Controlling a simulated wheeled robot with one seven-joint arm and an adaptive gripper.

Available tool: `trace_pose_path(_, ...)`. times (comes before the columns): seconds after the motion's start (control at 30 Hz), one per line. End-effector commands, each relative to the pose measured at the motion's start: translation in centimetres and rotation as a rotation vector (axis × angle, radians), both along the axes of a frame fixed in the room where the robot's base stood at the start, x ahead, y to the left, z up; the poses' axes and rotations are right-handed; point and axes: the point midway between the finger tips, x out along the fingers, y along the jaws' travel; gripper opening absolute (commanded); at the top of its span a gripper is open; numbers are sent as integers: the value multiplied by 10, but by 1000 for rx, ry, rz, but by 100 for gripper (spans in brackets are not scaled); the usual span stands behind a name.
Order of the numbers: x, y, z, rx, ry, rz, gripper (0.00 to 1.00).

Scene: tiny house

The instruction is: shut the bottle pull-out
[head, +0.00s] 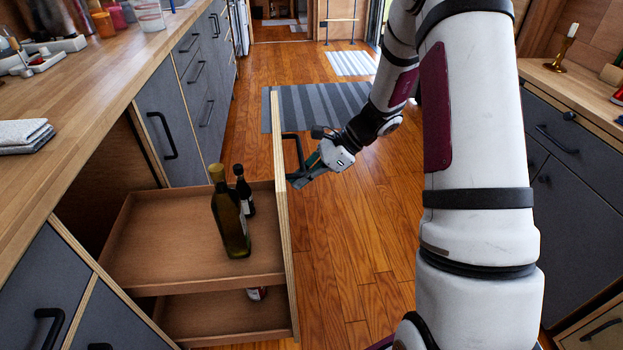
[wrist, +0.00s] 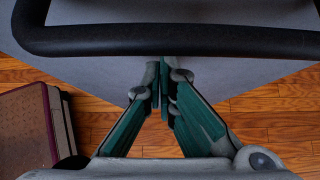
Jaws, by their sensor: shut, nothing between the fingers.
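The bottle pull-out (head: 283,240) stands out from the left cabinet row, with a tall front panel and two wooden shelves. A green bottle (head: 229,215) and a darker bottle (head: 245,192) stand on its upper shelf. A small item (head: 257,293) on the lower shelf is mostly hidden. My gripper (head: 292,182) is shut and empty at the outer face of the front panel, just below the black handle (head: 294,150). In the wrist view the handle (wrist: 170,41) crosses the top and the gripper fingertips (wrist: 164,85) meet below it, close to the grey panel (wrist: 105,78). I cannot tell whether they touch it.
A wooden counter (head: 100,95) with a folded cloth (head: 22,135) runs along the left. Grey cabinets (head: 575,190) with a counter stand at the right. The wooden floor between them is open, with a striped rug (head: 318,105) farther back.

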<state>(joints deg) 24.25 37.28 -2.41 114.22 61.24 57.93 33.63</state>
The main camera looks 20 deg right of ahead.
Motion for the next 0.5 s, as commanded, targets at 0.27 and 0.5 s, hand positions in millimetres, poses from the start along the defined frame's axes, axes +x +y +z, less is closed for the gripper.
trace_pose_path(0.27, 0, 1, 0, 0, 0, -1, 0)
trace_pose_path(0.5, 2, 5, 0, 0, 0, 0, 0)
